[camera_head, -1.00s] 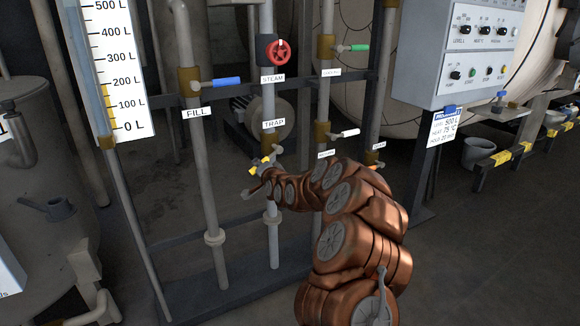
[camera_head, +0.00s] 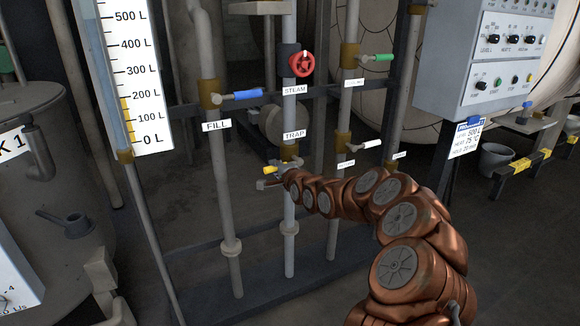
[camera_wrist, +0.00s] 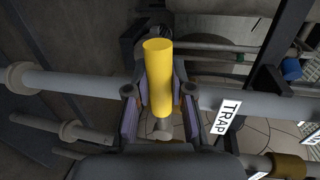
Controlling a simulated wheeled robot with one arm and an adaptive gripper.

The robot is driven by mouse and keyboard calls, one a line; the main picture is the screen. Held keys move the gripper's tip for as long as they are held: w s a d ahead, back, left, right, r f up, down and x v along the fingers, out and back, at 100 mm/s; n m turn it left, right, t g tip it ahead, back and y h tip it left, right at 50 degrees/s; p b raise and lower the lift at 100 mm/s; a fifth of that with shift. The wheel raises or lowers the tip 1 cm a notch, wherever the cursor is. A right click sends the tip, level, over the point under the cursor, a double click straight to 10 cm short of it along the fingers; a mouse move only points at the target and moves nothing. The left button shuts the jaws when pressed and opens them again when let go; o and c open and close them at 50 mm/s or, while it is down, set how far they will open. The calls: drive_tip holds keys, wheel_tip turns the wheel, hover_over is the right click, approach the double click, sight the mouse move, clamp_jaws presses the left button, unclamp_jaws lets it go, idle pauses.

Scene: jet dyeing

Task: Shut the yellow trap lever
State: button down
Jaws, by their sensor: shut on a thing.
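The yellow trap lever (camera_wrist: 158,75) stands between my gripper's fingers in the wrist view, in front of the grey trap pipe (camera_wrist: 75,84). My gripper (camera_wrist: 160,105) is shut on it, one finger on each side. In the head view a small part of the yellow lever (camera_head: 270,170) shows below the TRAP label (camera_head: 294,135), pointing left of the pipe. My gripper (camera_head: 272,178) is there too, partly hidden by my copper arm. The valve body behind the lever is mostly hidden.
A blue FILL lever (camera_head: 241,95) is on the pipe to the left. A red STEAM wheel (camera_head: 301,64) is above the trap. A green lever (camera_head: 377,57) and a white lever (camera_head: 371,144) are to the right. A control box (camera_head: 485,60) is at upper right.

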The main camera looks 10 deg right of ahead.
drive_tip(key=shift+d+r, duration=0.1)
idle(0.4)
drive_tip(key=c, duration=1)
unclamp_jaws()
drive_tip(key=shift+s, duration=0.1)
drive_tip(key=shift+v, duration=5.85)
drive_tip(key=shift+r, duration=0.1)
